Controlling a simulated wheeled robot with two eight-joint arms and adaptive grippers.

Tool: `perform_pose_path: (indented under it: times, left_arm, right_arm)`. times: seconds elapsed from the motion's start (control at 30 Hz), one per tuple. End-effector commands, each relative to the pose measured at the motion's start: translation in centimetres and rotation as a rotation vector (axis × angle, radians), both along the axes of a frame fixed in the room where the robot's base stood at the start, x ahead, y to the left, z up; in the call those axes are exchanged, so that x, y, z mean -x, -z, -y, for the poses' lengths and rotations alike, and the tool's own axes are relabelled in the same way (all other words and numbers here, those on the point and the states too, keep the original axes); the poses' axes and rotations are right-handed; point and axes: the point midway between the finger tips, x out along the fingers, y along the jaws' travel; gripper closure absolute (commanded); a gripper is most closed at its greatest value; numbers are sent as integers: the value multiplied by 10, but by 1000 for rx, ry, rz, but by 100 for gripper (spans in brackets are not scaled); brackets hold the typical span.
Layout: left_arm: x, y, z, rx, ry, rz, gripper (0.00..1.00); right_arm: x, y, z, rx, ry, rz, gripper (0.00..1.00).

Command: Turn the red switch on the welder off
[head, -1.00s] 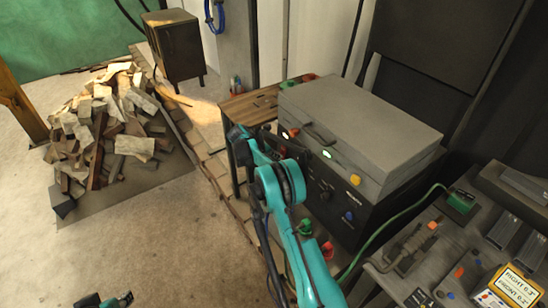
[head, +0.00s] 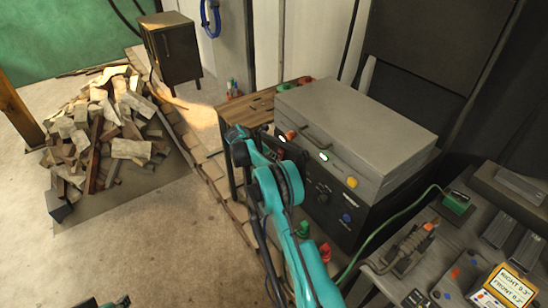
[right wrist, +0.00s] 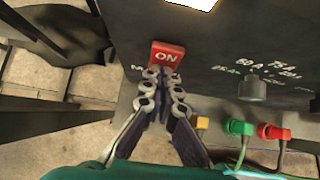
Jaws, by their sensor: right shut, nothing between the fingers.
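The welder (head: 325,208) has a black front panel and stands under a grey case in the head view. Its panel fills the upper part of the right wrist view (right wrist: 225,45). The red switch (right wrist: 167,53) is on this panel, with its white "ON" lettering facing me. My right gripper (right wrist: 163,78) is shut and empty, with its fingertips at the lower edge of the switch. They look very close to it or touching; I cannot tell which. In the head view my right arm reaches up to the welder's left side, and its fingertips are not clear.
The grey case (head: 360,115) has lit buttons. Green and red plugs (right wrist: 240,128) with cables sit low on the panel at the right. A cluttered bench (head: 465,245) stands right of the welder. A wood pile (head: 105,140) lies at the left, with open floor in front.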

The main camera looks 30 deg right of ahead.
Motion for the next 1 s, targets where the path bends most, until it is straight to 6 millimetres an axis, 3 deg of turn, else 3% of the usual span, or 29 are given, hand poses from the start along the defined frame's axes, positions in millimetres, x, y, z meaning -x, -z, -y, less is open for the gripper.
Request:
perform_pose_path:
  times: [0.33, 0.57, 0.8, 1.0]
  left_arm:
    - [0, 0, 0, 0, 0, 0, 67]
    - [0, -1, 0, 0, 0, 0, 67]
    - [0, -25, 0, 0, 0, 0, 67]
    - [0, -34, 0, 0, 0, 0, 67]
  right_arm:
    - [1, -1, -1, 2, 2, -1, 100]
    - [3, -8, -31, 2, 1, -1, 100]
    - [6, -53, -69, 2, 1, -1, 100]
    - [7, -75, -90, 2, 3, 0, 100]
